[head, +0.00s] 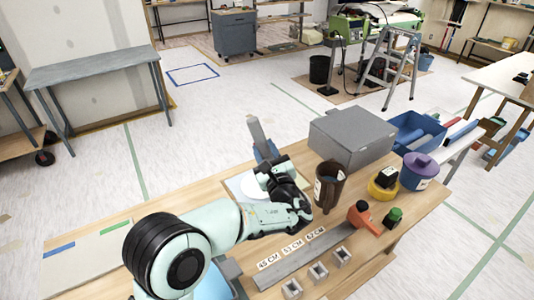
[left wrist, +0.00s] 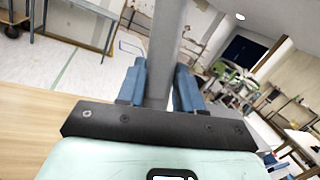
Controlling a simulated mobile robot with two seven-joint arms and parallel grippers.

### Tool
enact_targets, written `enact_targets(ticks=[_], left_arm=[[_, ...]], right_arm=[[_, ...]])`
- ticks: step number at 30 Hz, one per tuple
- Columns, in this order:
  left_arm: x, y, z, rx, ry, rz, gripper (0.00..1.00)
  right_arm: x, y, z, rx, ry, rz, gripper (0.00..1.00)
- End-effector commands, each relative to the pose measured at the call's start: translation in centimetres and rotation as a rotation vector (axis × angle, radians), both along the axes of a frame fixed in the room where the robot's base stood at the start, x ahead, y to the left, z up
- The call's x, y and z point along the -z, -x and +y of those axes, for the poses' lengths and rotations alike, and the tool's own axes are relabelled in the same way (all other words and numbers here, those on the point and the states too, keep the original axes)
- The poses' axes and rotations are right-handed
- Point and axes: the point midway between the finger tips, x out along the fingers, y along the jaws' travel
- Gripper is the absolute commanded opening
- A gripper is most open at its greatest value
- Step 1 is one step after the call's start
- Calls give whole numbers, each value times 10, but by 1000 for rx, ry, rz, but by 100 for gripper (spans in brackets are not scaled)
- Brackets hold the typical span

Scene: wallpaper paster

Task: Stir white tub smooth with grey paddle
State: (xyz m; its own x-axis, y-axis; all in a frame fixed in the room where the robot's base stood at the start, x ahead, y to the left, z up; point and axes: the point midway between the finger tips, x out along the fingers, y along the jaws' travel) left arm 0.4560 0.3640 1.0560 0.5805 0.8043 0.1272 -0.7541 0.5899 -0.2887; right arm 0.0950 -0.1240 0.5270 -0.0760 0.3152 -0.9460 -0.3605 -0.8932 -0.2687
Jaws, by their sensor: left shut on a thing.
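In the head view my left gripper (head: 266,152) has its blue fingers shut on the grey paddle (head: 256,131), which stands up from them, slightly tilted. The left wrist view shows the paddle's grey shaft (left wrist: 161,60) between the two blue fingers (left wrist: 159,85). The white tub (head: 236,187) is on the wooden bench, mostly behind my left wrist. The gripper is over or beside the tub. I cannot tell whether the paddle's lower end is inside it, and the contents are hidden. My right gripper is in neither view.
On the bench (head: 432,203), a brown container (head: 328,186) stands right of my gripper, with a grey box (head: 352,137) behind it. A grey strip (head: 300,262) lies in front.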

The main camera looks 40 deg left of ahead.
Motion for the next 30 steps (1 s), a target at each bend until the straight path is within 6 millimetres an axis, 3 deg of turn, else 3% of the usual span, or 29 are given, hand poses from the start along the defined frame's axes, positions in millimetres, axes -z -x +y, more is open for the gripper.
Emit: enact_targets(ticks=[16,30], left_arm=[[-55,4,21,-2,-1,-3,0],[-57,4,23,0,0,-1,0]], right_arm=[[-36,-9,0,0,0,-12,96],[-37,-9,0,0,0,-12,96]])
